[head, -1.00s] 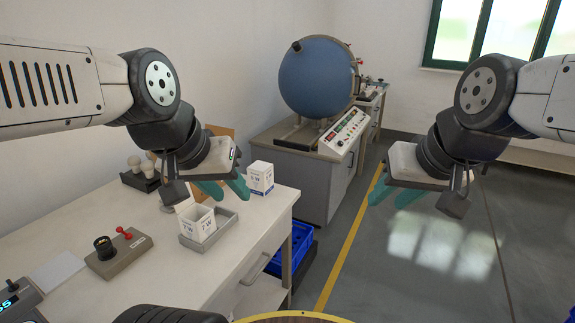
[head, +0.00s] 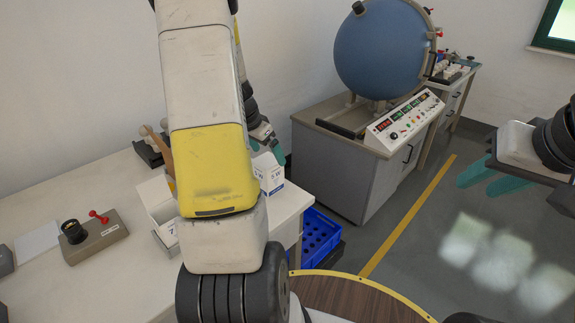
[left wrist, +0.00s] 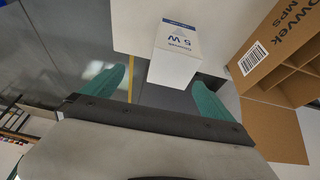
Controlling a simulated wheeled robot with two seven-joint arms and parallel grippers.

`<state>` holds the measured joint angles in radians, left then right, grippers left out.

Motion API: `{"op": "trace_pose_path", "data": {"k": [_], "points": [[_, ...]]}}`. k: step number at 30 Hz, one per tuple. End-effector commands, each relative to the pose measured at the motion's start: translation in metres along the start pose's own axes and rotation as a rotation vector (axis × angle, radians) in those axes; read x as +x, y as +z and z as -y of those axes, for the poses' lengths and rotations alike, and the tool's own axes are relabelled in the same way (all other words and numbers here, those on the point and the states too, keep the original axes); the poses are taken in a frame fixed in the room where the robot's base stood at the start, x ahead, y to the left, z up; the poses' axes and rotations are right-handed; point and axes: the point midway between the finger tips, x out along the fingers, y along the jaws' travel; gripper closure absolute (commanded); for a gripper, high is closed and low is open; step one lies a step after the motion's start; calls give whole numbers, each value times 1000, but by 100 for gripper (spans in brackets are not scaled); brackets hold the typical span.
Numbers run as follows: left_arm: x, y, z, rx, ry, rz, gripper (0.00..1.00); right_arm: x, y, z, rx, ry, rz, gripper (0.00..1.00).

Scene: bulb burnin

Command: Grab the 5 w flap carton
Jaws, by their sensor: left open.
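The white 5 W carton (head: 268,174) stands near the right edge of the workbench, partly hidden by my left arm in the head view. In the left wrist view the carton (left wrist: 176,62), with blue "5 W" print, lies just ahead of and between the fingertips, nearer the right-hand finger. My left gripper (head: 267,150) is open and empty, with teal fingers behind the carton in the head view; its fingers also show in the left wrist view (left wrist: 159,78). My right gripper (head: 492,180) is open and empty over the floor at the right.
Another white carton (head: 156,194) stands in a grey tray, partly behind my left arm. A brown cardboard box with dividers (left wrist: 262,62) lies close to the carton. A tester with a red lever (head: 96,240) is on the bench. A blue crate (head: 317,236) is below.

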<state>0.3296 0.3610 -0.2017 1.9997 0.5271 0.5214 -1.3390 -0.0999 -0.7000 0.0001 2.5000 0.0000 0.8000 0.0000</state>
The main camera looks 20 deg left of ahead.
Motion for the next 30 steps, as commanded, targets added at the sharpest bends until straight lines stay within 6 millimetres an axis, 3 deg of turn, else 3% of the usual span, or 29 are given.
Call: {"op": "trace_pose_path", "data": {"k": [4,21,30], "points": [[17,8,12,14,-5,12,2,0,0,0,0,0,0,64],[87,7,20,16,-4,12,2,0,0,0,0,0,0,64],[91,6,20,18,-6,11,2,0,0,0,0,0,0,64]]}}
